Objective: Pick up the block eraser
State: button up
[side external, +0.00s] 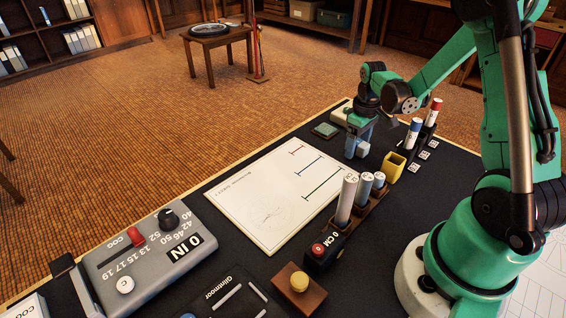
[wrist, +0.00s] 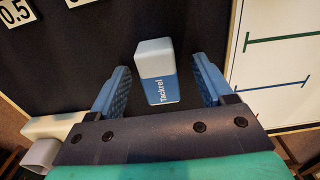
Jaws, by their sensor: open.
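The block eraser (wrist: 158,72) is a white and blue block lettered "Tackrel". In the wrist view it stands on the dark mat between the two blue fingers of my gripper (wrist: 163,84), with a visible gap on each side. My gripper is open and does not hold it. In the side view my gripper (side external: 358,140) points down at the far part of the board, and the eraser (side external: 363,150) shows only partly beside the fingers. Its height relative to the fingertips is hard to judge.
A yellow cup (side external: 391,167) stands just right of my gripper, with capped tubes (side external: 413,134) in holders behind. A pale box (side external: 341,114) and green pad (side external: 325,130) lie nearby. Grey cylinders (side external: 347,199) stand in front. The white sheet (side external: 255,205) lies flat to the left.

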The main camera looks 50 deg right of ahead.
aim_at(358, 142)
grip_shut()
jog(key=shift+r, duration=0.1)
notch_tip(358, 142, up, 20)
dwell(0.6)
